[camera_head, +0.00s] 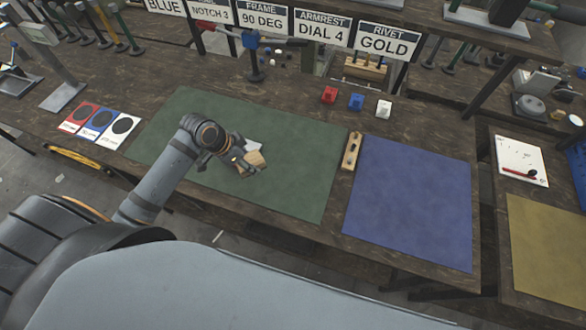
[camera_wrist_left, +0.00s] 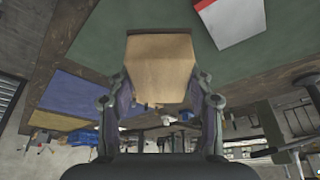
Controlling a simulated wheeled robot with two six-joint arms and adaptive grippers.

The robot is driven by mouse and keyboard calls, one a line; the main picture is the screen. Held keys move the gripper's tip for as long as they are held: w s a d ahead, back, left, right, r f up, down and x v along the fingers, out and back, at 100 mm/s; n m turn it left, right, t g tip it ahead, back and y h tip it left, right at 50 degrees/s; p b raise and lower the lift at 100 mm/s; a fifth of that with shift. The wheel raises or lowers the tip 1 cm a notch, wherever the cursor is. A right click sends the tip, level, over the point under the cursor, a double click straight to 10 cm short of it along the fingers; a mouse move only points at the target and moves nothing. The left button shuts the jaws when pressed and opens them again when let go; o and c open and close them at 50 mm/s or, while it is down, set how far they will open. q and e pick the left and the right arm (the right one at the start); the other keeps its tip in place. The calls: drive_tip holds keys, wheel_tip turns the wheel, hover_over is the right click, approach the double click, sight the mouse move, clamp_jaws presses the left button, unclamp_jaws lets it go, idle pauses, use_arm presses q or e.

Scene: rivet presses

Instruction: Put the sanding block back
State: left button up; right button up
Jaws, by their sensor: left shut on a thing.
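The sanding block (camera_head: 256,159) is a tan, wood-coloured block over the green mat (camera_head: 290,140). My left gripper (camera_head: 244,163) is shut on it, and the arm comes in from the left. In the left wrist view the block (camera_wrist_left: 160,68) sits between the two fingers (camera_wrist_left: 160,100) and points away from the palm. Whether the block touches the mat cannot be told. A white item (camera_head: 253,145) lies on the mat just behind the block; in the left wrist view a white item with a red edge (camera_wrist_left: 232,18) shows at the top. My right gripper is not in view.
A blue mat (camera_head: 410,195) lies right of the green one, with a wooden piece with holes (camera_head: 351,152) between them. Label signs (camera_head: 323,28) line the back. The green mat's right half is clear.

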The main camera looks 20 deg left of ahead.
use_arm(q)
drive_tip(key=shift+s+d+r+m, duration=0.15)
drive_tip(key=shift+d+r+m, duration=0.2)
drive_tip(key=shift+r, duration=0.25)
drive_tip(key=shift+w+d+f, duration=0.1)
drive_tip(key=shift+w+d, duration=0.1)
drive_tip(key=p, duration=0.2)
approach(296, 171)
drive_tip(key=shift+w+d+f+p, duration=0.4)
drive_tip(key=shift+w+d+f, duration=0.15)
drive_tip(key=shift+w+f, duration=0.3)
drive_tip(key=shift+f, duration=0.2)
drive_tip(key=f, duration=0.3)
drive_tip(key=shift+w+d+f, duration=0.1)
drive_tip(key=shift+d+f, duration=0.05)
drive_tip(key=shift+d, duration=0.15)
drive_tip(key=shift+f, duration=0.1)
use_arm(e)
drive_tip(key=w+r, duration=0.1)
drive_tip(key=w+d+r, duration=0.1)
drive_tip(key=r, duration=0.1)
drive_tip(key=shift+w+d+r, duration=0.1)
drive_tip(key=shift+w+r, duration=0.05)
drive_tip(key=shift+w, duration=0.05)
use_arm(q)
drive_tip(key=shift+f, duration=0.15)
